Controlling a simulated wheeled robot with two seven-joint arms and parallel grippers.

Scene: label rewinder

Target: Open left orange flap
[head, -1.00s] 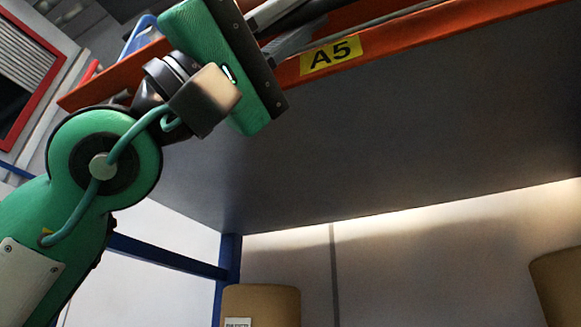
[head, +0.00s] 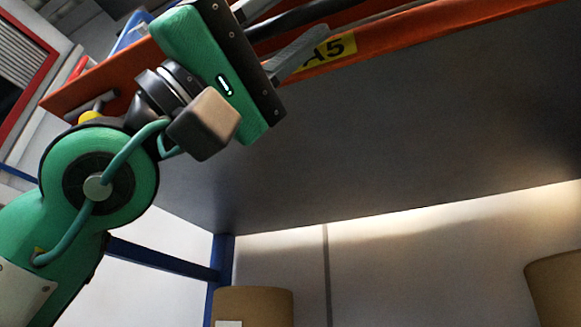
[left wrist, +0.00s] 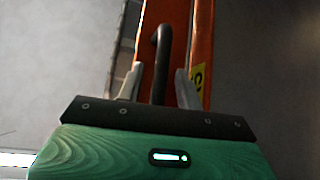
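An orange flap (head: 430,38) runs along the top of the head view, with a yellow A5 label (head: 340,47) partly covered by a finger of my left gripper. In the left wrist view the orange surface (left wrist: 203,40) runs upward, with a black bar-shaped handle (left wrist: 163,45) in front of it. My left gripper (left wrist: 158,70) is open, one grey finger on each side of the handle, with visible gaps. In the head view the left gripper (head: 298,18) is at the top, and its upper finger runs out of the picture. My right gripper is not in view.
A large grey panel (head: 380,140) lies below the orange edge. A blue frame post (head: 222,262) and tan rolls (head: 250,306) (head: 560,285) are lower down. A red-framed window (head: 25,60) is at the upper left.

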